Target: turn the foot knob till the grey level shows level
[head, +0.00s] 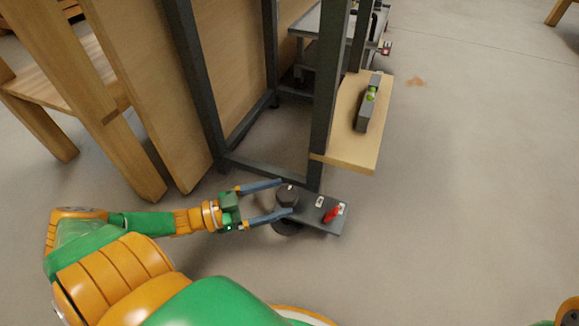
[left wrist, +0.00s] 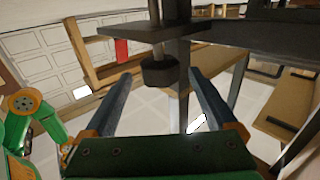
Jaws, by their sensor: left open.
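The foot knob (head: 287,196) is a dark round knob on a grey bracket at the foot of a dark metal frame. My left gripper (head: 280,201) reaches in from the left, open, with one finger on each side of the knob. In the left wrist view the knob (left wrist: 160,73) sits between the open fingers, with gaps showing on both sides. The grey level (head: 363,112) lies on a wooden board at the frame's right. Its green vial (head: 371,94) shows, but the bubble is too small to read. My right gripper is out of view.
A red lever (head: 333,213) stands on the bracket (head: 318,222), right of the knob. The wooden board (head: 348,158) juts out above and beyond it. The frame's dark post (head: 326,110) rises just behind. Wooden furniture (head: 125,115) stands at left. Floor at right is clear.

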